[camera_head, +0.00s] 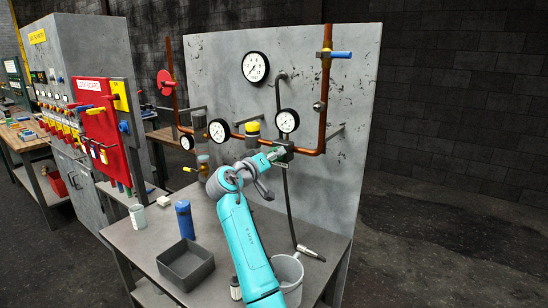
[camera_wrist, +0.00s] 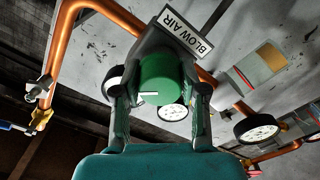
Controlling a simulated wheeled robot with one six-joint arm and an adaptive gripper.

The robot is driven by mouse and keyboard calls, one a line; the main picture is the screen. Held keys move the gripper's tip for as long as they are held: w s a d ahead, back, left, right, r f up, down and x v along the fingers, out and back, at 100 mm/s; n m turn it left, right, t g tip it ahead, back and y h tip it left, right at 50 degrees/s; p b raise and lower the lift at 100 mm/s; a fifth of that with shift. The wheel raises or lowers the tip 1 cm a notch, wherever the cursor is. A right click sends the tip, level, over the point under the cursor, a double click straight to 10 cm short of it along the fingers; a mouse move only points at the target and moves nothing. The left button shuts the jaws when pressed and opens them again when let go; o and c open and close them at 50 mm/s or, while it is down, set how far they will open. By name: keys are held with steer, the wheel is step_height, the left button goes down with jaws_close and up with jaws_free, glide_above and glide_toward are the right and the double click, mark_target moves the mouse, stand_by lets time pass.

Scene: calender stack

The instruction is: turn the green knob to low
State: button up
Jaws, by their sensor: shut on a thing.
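The green knob (camera_wrist: 160,80) shows large in the wrist view, with a white pointer mark on its face. It is mounted on a dark box under a "BLOW AIR" label (camera_wrist: 187,36). My gripper (camera_wrist: 160,95) has one finger on each side of the knob and is shut on it. In the head view, my gripper (camera_head: 276,153) reaches the dark box (camera_head: 284,150) below a gauge on the panel. The knob is too small there to make out its setting. I see no "low" marking in either view.
Copper pipes (camera_head: 324,100) and several gauges (camera_head: 255,67) surround the box on the grey panel (camera_head: 220,70). On the bench below stand a dark tray (camera_head: 186,264), a blue bottle (camera_head: 184,219) and a light bucket (camera_head: 288,272). A hose (camera_head: 288,205) hangs from the box.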

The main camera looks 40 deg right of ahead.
steer(key=n, duration=0.4)
steer(key=shift+n, duration=0.3)
steer(key=n, duration=0.3)
steer(key=shift+n, duration=0.4)
steer(key=n, duration=1.3)
steer(key=shift+n, duration=0.3)
steer(key=n, duration=0.9)
steer(key=shift+w+n, duration=0.1)
steer(key=shift+n, duration=1.9)
